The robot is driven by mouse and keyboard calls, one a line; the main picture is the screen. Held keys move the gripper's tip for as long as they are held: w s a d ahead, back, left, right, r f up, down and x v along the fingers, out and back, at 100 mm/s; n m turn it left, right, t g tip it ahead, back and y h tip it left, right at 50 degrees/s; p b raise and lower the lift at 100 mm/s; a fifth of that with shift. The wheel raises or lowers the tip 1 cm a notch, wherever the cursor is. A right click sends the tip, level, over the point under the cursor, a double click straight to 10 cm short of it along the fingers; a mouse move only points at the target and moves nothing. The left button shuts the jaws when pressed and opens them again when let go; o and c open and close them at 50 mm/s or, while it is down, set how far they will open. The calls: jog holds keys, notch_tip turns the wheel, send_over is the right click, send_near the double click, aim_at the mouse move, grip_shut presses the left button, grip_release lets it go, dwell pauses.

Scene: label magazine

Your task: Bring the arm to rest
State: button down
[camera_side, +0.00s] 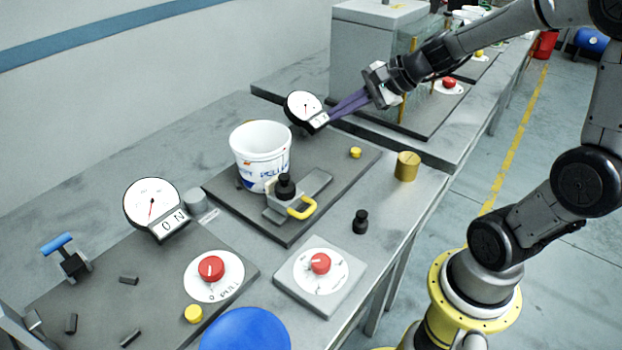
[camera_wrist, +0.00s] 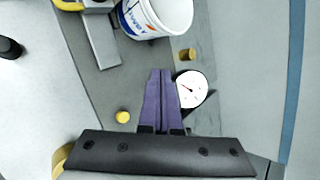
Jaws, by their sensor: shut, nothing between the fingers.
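My gripper (camera_side: 335,112) has purple fingers that are pressed together with nothing between them. In the side view it hangs over the back part of the dark plate, beside a round white gauge (camera_side: 303,108). In the wrist view my gripper (camera_wrist: 160,74) points towards a white bucket, with the gauge (camera_wrist: 191,89) just right of the fingertips. I cannot tell whether the fingers touch the gauge.
The white bucket (camera_side: 261,155) stands on a dark plate (camera_side: 232,200) with a yellow-handled clamp (camera_side: 300,207). A yellow knob (camera_side: 355,152), a brass cylinder (camera_side: 407,166) and a black weight (camera_side: 360,221) are nearby. A grey cabinet (camera_side: 362,60) stands behind.

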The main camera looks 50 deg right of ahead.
jog(key=s+a+r+n+g+y, duration=0.15)
jog(key=s+a+r+n, duration=0.25)
jog(key=s+a+n, duration=0.75)
jog(key=s+d+f+n+g+h, duration=0.2)
jog(key=s+d+f+n+h, duration=0.1)
jog(key=s+n, duration=0.5)
jog(key=shift+s+d+n+h, duration=0.25)
jog(key=shift+d+n+h, duration=0.3)
jog(key=shift+d+h, duration=0.35)
